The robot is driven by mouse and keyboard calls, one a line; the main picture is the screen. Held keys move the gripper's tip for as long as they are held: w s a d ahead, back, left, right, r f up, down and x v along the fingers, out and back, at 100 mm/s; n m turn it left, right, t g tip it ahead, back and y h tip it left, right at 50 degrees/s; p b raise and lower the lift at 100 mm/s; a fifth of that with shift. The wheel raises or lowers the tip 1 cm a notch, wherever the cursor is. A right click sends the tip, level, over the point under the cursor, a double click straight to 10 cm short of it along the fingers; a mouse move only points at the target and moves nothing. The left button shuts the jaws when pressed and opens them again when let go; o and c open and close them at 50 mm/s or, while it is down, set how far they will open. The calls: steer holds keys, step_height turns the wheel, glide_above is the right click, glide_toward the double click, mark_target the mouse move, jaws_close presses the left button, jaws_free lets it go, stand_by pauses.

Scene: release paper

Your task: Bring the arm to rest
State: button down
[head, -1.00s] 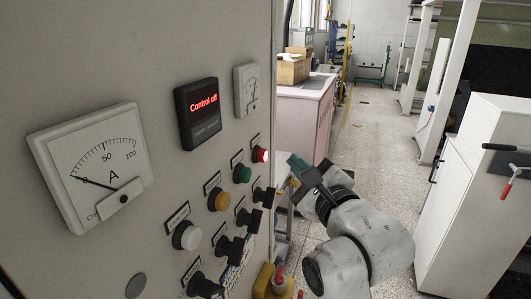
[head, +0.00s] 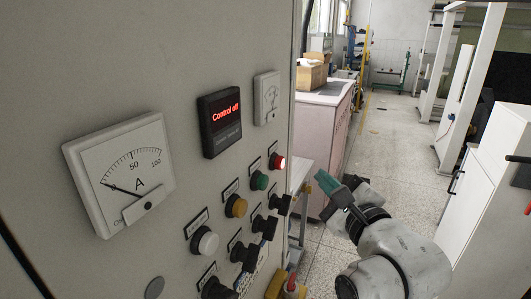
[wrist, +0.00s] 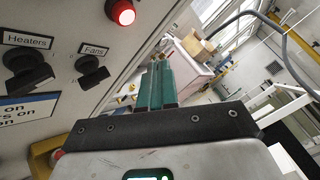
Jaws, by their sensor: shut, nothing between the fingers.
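My gripper (head: 326,181) is in the head view, right of the control panel (head: 190,55), with its teal fingers pointing up and left. The fingers are closed together and empty, and stand apart from the panel's red lamp (head: 277,161). In the wrist view the teal fingers (wrist: 157,84) lie side by side at the centre. The red lamp (wrist: 122,12) and the knobs labelled Heaters (wrist: 27,72) and Fans (wrist: 91,70) are left of them.
The display (head: 220,121) reads "Control off". An ammeter (head: 120,174) and several buttons and knobs cover the panel. A pink cabinet (head: 322,125) stands behind my gripper, and a white cabinet (head: 475,210) is at right. The floor aisle (head: 385,145) between them is clear.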

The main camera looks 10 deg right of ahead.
steer(key=s+d+f+n+g+h, duration=0.15)
steer(key=s+f+n+g, duration=0.35)
steer(key=f, duration=0.8)
steer(key=s+d+f+n+g+h, duration=0.15)
steer(key=s+f+n+g, duration=0.25)
steer(key=s+f+n, duration=0.55)
steer(key=s+d+f+n+g, duration=0.2)
steer(key=s+f+n+g, duration=0.2)
steer(key=s+f, duration=0.4)
steer(key=s+d+f+n+g, duration=0.1)
steer(key=s+f+n+g, duration=0.3)
steer(key=s+f, duration=0.4)
steer(key=s+n, duration=0.1)
steer(key=s, duration=0.4)
steer(key=shift+s+d, duration=0.35)
steer(key=shift+s, duration=0.05)
steer(key=c, duration=1.8)
jaws_free()
steer(key=shift+c, duration=0.2)
